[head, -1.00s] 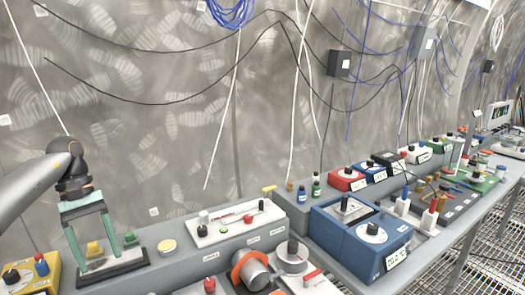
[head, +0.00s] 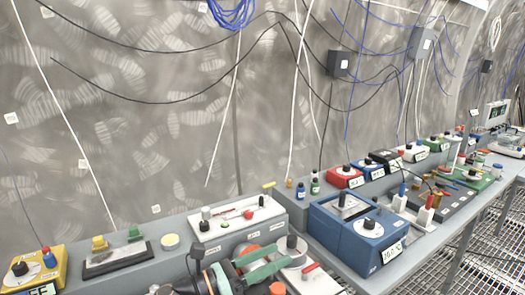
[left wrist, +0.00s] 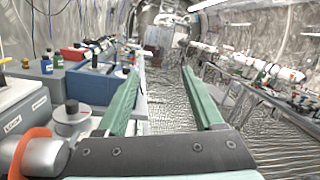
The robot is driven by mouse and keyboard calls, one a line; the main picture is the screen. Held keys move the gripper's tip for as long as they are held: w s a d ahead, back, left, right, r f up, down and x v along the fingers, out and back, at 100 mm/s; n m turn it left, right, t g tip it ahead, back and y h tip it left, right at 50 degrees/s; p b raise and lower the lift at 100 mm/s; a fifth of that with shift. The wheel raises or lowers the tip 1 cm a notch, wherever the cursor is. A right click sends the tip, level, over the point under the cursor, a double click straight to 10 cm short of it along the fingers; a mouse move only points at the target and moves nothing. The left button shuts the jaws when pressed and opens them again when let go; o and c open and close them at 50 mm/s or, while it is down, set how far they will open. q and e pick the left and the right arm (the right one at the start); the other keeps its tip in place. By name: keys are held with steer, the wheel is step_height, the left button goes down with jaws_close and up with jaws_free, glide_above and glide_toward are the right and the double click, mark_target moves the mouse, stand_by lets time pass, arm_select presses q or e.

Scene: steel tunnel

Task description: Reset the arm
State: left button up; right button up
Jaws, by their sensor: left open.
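My left gripper (head: 276,255) has two green fingers and is low over the front of the grey bench in the head view. It points to the right, in front of the white panel and beside the blue box. In the left wrist view its fingers (left wrist: 160,70) are spread apart with nothing between them, pointing along the aisle. A grey cylinder with an orange ring (left wrist: 30,150) is close by at the lower left of that view. In the head view the gripper partly hides that part of the bench. My right gripper is not in view.
On the bench are a yellow box (head: 40,270), a black slab (head: 118,262) with yellow and green knobs, a white panel (head: 235,222) and a blue box (head: 365,240). Several small devices follow farther right. In the left wrist view the grated aisle floor (left wrist: 165,115) is clear.

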arm_select(q)
steer(key=s+a+f+n+t+y, duration=0.2)
steer(key=a+f+n+t+y, duration=0.45)
steer(key=n, duration=0.85)
steer(key=s+a+f+n+t+y, duration=0.15)
steer(key=a+f+n+y, duration=0.25)
steer(key=a+n+y, duration=0.8)
steer(key=s+a+f+n+g, duration=0.2)
steer(key=s+f+n+g, duration=0.3)
steer(key=s, duration=0.4)
steer(key=s+a+f+n+g, duration=0.1)
steer(key=s+f+n+g, duration=0.25)
steer(key=s+n, duration=0.4)
steer(key=s+a+f+n+g, duration=0.2)
steer(key=s+f+n+g, duration=0.2)
steer(key=s, duration=0.7)
steer(key=w+d+f+t+h+b, duration=0.1)
steer(key=w+d+f+t, duration=0.1)
steer(key=f, duration=0.5)
steer(key=w+d+f+t+h+b, duration=0.2)
steer(key=w+d+f+t, duration=0.1)
steer(key=f, duration=0.4)
